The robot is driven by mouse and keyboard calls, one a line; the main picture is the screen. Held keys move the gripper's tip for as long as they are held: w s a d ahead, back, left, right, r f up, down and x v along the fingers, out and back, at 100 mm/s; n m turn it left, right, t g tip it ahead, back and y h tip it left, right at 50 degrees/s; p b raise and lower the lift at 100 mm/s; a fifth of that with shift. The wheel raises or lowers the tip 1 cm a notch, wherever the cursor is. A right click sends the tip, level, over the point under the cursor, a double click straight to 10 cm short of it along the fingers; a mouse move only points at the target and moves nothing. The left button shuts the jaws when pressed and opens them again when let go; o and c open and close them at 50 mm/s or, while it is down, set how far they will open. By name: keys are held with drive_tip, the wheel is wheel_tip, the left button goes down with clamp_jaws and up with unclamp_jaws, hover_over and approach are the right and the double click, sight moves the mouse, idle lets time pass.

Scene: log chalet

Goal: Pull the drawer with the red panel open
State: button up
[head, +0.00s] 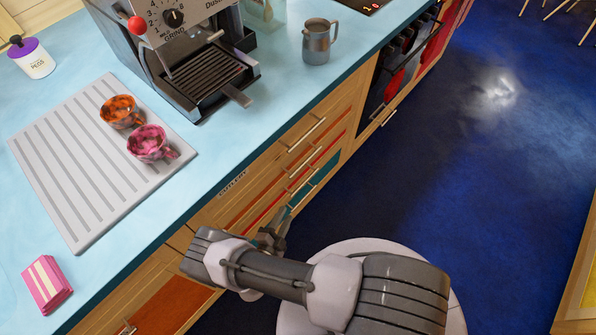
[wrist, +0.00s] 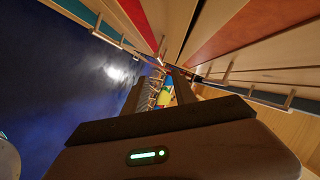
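In the head view, the drawer with the red panel (head: 264,213) is in the cabinet below the blue counter, between an orange-brown front above and a teal front below. Its front looks about flush with its neighbours. Red panels, one of them a narrow strip (wrist: 138,18), also show in the wrist view, with bar handles nearby. My gripper (head: 272,238) is low in front of the drawers, near their left end, and partly hidden by my arm. In the wrist view my gripper (wrist: 166,76) has its fingers apart, with colourful shapes visible between them. I see no handle clearly gripped.
The counter (head: 210,145) holds a coffee machine (head: 190,45), a metal jug (head: 319,42), and two cups, orange (head: 118,108) and pink (head: 147,140), on a grooved board (head: 70,170). The blue floor (head: 450,170) right of the cabinet is clear.

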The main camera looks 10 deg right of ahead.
sight(302, 185)
drive_tip(key=b+x, duration=0.2)
drive_tip(key=x, duration=0.5)
drive_tip(key=b+x, duration=0.3)
drive_tip(key=x, duration=0.5)
drive_tip(key=shift+s+d+f, duration=0.15)
drive_tip(key=shift+s+f, duration=0.05)
drive_tip(key=shift+w+d+r, duration=0.1)
drive_tip(key=shift+w+d, duration=0.05)
drive_tip(key=shift+w, duration=0.15)
clamp_jaws()
